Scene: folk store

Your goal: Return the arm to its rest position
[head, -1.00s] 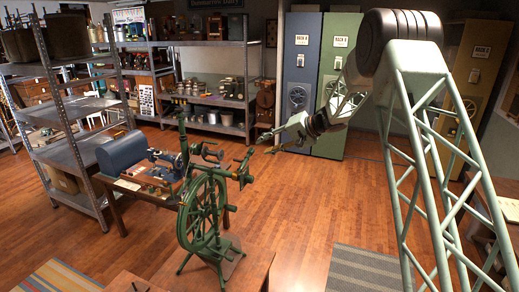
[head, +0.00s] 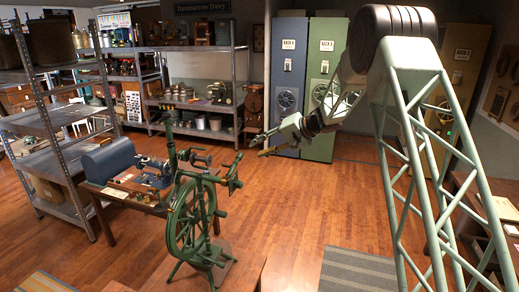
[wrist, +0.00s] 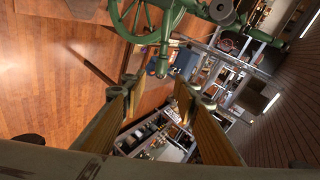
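My arm's gripper (head: 262,143) is in the air right of and above the green spinning wheel (head: 187,222) in the head view. In the wrist view my gripper (wrist: 158,88) shows two tan-padded fingers standing apart, with nothing held between them. Part of the green wheel (wrist: 150,38) shows beyond the fingertips at the top of that view. The fingers appear clear of the wheel.
The spinning wheel stands on a wooden table (head: 240,275). A blue-covered machine (head: 108,160) is on a table behind it. Metal shelves (head: 75,165) stand left, and cabinets (head: 288,75) stand at the back. Open wooden floor (head: 290,190) lies between.

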